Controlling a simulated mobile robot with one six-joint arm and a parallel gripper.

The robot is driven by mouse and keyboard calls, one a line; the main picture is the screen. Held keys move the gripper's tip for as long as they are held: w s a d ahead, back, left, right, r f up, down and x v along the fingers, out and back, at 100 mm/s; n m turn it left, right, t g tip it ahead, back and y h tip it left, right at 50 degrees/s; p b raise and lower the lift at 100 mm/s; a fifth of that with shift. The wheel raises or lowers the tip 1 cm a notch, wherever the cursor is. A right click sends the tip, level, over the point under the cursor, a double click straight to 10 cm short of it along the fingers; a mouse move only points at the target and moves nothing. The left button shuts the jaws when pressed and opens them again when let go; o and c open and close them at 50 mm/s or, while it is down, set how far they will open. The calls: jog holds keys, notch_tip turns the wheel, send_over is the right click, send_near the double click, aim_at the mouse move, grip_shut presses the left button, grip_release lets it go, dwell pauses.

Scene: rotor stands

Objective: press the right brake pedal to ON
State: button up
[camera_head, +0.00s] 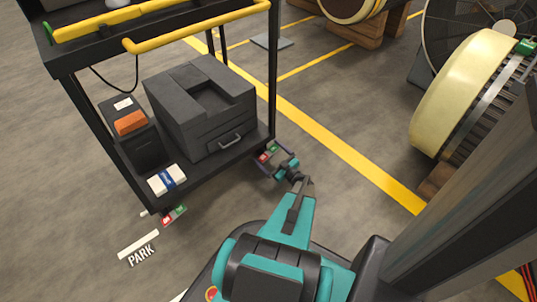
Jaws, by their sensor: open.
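The right brake pedal (268,153) shows red and green faces low at the near right corner of the black cart (215,163). The left brake pedal (174,216), also red and green, sits low at the cart's front left corner. My gripper (273,167) is at the right pedal, with its teal body just right of it. The gripper is open and looks empty. It hides part of the right pedal, and I cannot tell whether it touches it. Which way the right pedal is tilted is too small to tell.
The cart's lower shelf holds a dark grey case (200,105), a black box with an orange part (131,130) and a white-blue pack (167,180). A yellow handle (200,28) overhangs above. Floor lettering reads PARK (142,254). A large rotor (455,95) stands right; floor between is clear.

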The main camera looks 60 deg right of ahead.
jog(key=shift+s, duration=0.1)
jog(key=p+v, duration=0.4)
jog(key=v, duration=0.9)
jog(key=shift+s+a+p, duration=0.25)
jog(key=shift+s+p, duration=0.05)
jog(key=shift+r, duration=0.2)
